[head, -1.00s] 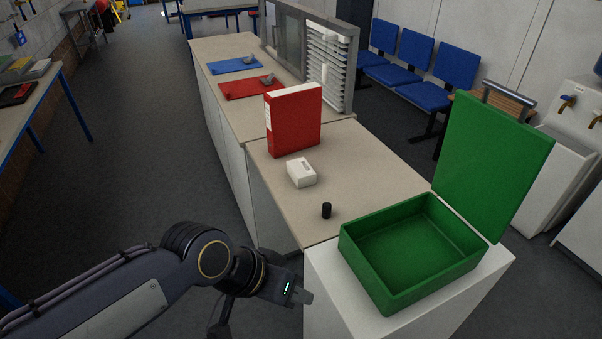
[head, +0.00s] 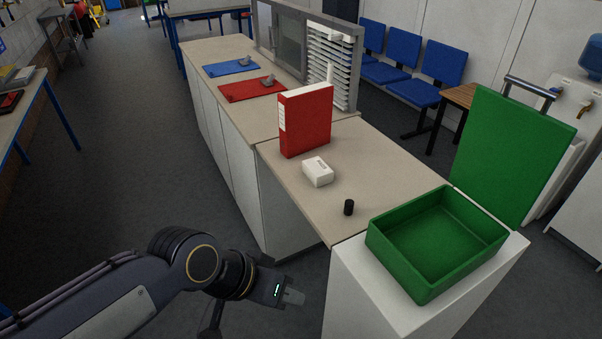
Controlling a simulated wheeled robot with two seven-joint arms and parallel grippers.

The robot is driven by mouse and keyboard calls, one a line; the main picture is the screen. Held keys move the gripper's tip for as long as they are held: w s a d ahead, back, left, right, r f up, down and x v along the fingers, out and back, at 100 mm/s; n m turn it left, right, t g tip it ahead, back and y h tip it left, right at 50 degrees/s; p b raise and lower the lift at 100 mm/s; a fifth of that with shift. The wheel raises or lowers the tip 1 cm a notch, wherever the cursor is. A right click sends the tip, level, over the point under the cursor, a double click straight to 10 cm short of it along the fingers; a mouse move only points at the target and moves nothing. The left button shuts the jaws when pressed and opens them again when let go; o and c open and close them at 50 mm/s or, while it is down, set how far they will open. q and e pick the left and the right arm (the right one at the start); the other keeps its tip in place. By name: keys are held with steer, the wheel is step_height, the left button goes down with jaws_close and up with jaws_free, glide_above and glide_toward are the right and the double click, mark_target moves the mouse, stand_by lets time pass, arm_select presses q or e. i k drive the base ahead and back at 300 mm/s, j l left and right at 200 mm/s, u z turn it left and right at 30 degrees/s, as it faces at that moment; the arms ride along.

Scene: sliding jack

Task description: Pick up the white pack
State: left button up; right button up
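The white pack (head: 318,172) is a small white box lying on the beige counter (head: 375,165), just in front of a red binder. My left gripper (head: 292,296) is low at the bottom of the head view, in front of the counter and left of the white pedestal. It is well apart from the white pack and seems to hold nothing. Its fingers are small and seen from the side, so I cannot tell whether they are open or shut. My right gripper is not in view.
A red binder (head: 308,121) stands behind the pack. A small black cylinder (head: 348,207) stands near the counter's front edge. An open, empty green box (head: 432,285) sits on a white pedestal (head: 352,293) at the right. The floor (head: 130,180) left of the counter is clear.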

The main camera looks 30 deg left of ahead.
mark_target(320, 174)
steer(key=j+z, duration=0.15)
steer(key=j, duration=0.45)
steer(key=k+j+z, duration=0.1)
steer(key=j, duration=0.45)
steer(key=k+j+z, duration=0.15)
steer(key=j, duration=0.4)
steer(key=i+j+z, duration=0.15)
steer(key=j, duration=0.35)
steer(key=i+j+z, duration=0.1)
steer(key=j, duration=0.45)
steer(key=i+j+z, duration=0.15)
steer(key=j, duration=0.35)
steer(key=i+j+z, duration=0.1)
steer(key=j, duration=0.45)
steer(key=i+j+z, duration=0.15)
steer(key=i+j, duration=0.35)
steer(key=j, duration=0.1)
